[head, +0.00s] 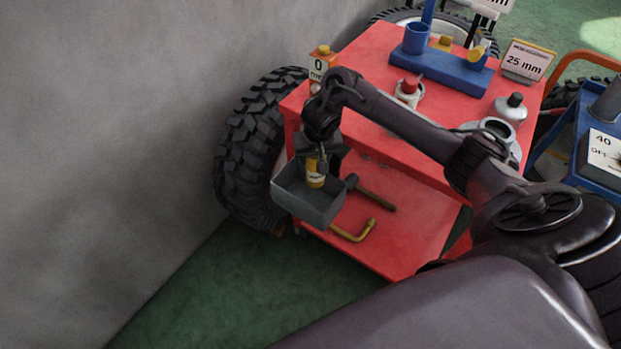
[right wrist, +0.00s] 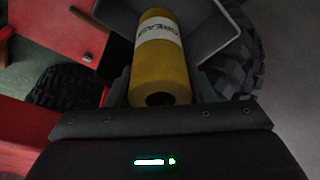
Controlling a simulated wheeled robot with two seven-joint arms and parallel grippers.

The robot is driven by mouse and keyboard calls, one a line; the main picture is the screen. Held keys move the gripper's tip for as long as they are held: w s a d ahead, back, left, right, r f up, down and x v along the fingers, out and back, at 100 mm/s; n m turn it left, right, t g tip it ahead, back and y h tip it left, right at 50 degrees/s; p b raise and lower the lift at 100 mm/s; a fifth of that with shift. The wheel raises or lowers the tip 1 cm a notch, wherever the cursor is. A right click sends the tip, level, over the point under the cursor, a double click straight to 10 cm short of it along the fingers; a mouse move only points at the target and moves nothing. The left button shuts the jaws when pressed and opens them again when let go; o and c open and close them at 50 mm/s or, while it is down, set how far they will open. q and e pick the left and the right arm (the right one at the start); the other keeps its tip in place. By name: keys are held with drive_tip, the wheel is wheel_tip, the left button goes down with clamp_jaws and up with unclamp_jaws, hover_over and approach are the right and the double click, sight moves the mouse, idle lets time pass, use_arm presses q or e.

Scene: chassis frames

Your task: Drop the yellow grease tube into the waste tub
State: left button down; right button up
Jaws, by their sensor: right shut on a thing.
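The yellow grease tube (right wrist: 160,78) has a white label reading GREASE. My right gripper (head: 316,160) points down and is shut on the tube, which also shows in the head view (head: 315,178). The grey waste tub (head: 318,207) hangs at the near left end of the red cart, and the tube is over its opening. In the head view I cannot tell how far the tube reaches below the rim. In the right wrist view the tub (right wrist: 222,42) shows behind the tube. My left gripper is not in view.
The red cart (head: 372,48) carries a blue holder (head: 440,68), a 25 mm sign (head: 527,61) and small bottles on top. A hammer (head: 372,192) and a bent yellow bar (head: 354,232) lie on its lower shelf. A large tyre (head: 245,150) and grey wall (head: 110,130) stand left.

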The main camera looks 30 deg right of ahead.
drive_tip(key=o, duration=1.2)
drive_tip(key=p+v, duration=0.5)
drive_tip(key=v, duration=0.3)
drive_tip(key=shift+w+f, duration=0.1)
